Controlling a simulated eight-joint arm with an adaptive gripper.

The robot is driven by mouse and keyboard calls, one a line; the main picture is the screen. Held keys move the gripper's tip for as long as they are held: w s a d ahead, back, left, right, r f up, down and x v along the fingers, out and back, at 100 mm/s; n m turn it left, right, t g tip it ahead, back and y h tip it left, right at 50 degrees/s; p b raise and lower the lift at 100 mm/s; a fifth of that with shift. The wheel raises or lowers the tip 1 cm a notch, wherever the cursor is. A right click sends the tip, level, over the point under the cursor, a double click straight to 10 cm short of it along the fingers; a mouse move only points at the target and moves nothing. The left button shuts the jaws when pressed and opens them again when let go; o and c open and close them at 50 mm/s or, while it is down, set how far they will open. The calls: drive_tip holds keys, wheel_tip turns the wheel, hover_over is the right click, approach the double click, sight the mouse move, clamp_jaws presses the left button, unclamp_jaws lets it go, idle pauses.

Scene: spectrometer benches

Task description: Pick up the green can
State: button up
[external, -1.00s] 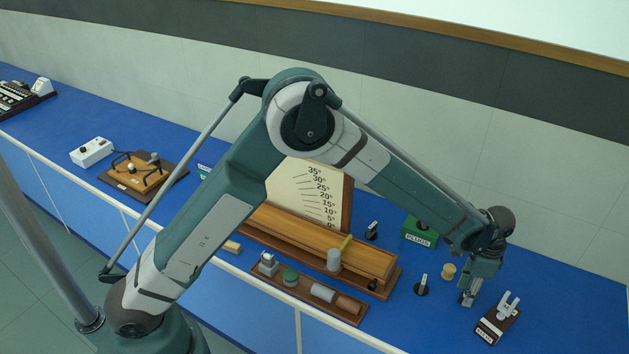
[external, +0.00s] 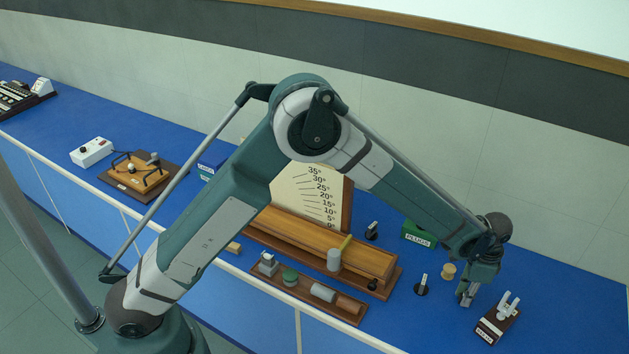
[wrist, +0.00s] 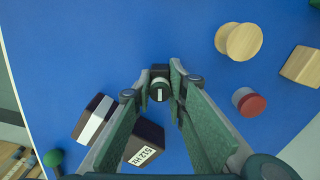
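My gripper (external: 466,294) points down low over the right part of the blue bench. In the wrist view its two fingers (wrist: 160,80) are apart. In the external view that object is hidden by my gripper. A short cylinder with a green top (external: 290,277) also stands on the wooden tray (external: 343,315), far left of my gripper.
A tuning-fork box (external: 498,322) marked 512 Hz in the wrist view (wrist: 146,141) is close by. A wooden spool (external: 448,271), a black knob-like piece (external: 421,286) and a green box (external: 416,232) are near.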

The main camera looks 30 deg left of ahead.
drive_tip(key=shift+c, duration=0.6)
drive_tip(key=shift+r, duration=5)
